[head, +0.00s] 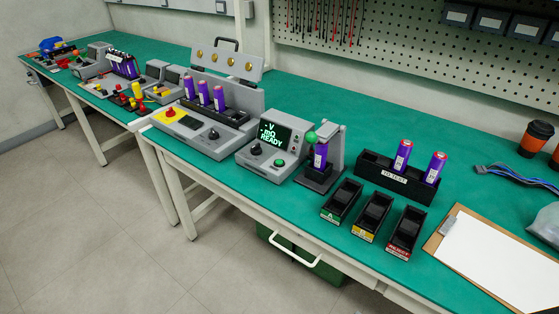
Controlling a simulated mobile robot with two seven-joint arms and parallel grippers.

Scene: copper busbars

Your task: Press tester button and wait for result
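The tester (268,150) is a grey box on the green bench in the head view. Its dark screen (274,136) shows green text, "- V", "- mΩ" and "READY". A green button (279,162) sits on its front panel, with a black knob (256,149) to the left. Beside the tester stands a grey fixture (333,142) holding an upright purple cell (320,156). A green ball (310,138) is at the fixture's upper left. Neither of my grippers is in view, and nothing covers the button.
A black rack (374,176) holds two purple cells. Three black bins with green (331,217), yellow (363,235) and red (397,252) labels stand in front. A clipboard (500,262) lies right. A larger grey machine (205,130) with several cells stands left.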

